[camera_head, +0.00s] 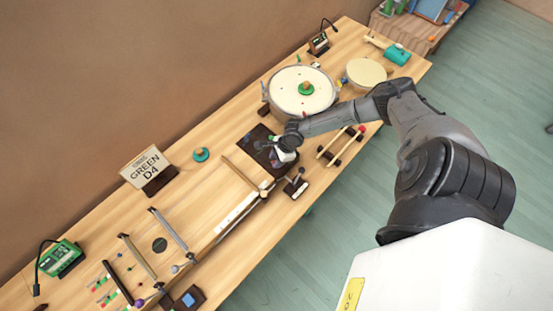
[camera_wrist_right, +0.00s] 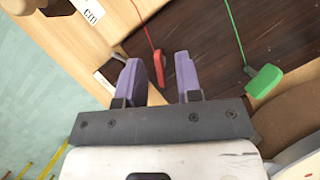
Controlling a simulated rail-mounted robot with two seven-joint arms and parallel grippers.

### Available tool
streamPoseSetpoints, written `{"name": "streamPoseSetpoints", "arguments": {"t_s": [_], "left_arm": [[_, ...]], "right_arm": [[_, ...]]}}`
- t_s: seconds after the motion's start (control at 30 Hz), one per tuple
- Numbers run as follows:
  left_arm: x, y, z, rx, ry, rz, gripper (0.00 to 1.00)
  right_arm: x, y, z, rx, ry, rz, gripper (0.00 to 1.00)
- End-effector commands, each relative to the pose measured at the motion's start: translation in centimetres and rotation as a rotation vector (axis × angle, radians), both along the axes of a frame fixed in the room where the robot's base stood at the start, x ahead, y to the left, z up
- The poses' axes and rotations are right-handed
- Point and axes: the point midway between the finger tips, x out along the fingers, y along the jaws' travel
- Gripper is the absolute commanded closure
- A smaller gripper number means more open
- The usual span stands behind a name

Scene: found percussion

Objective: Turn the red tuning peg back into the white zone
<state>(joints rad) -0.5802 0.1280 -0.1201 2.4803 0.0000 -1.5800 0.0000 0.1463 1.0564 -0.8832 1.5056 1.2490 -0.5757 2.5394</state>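The red tuning peg (camera_wrist_right: 158,68) shows in the right wrist view at the end of a red string, over a dark brown board (camera_wrist_right: 200,35). My right gripper (camera_wrist_right: 158,66) has two purple-padded fingers, open, one on each side of the peg in this view. I cannot tell whether they touch it or how far down they reach. In the head view my right gripper (camera_head: 284,157) is low over the dark board (camera_head: 255,141), and the red peg cannot be made out. No white zone can be told for sure. My left gripper is not in view.
A green peg (camera_wrist_right: 263,80) on a green string sits to the right of the red one. The wooden bench (camera_head: 205,195) holds a "GREEN D4" sign (camera_head: 146,166), a large drum (camera_head: 290,85) and a smaller drum (camera_head: 366,73). Mallets (camera_head: 342,145) lie near the front edge.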

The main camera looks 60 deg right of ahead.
Motion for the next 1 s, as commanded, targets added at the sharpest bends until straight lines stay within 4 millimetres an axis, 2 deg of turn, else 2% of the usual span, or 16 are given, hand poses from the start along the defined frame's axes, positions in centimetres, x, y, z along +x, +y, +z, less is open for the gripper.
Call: {"name": "streamPoseSetpoints", "arguments": {"t_s": [0.23, 0.57, 1.0], "left_arm": [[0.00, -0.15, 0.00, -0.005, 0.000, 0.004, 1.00], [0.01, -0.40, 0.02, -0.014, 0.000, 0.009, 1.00], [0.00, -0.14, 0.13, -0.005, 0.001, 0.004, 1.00]], "right_arm": [[0.01, 0.01, -0.01, 0.000, 0.000, 0.000, 0.68], [0.01, 0.00, -0.01, 0.000, 0.000, 0.000, 0.99], [0.00, 0.02, 0.02, 0.002, 0.001, 0.030, 1.00]]}}
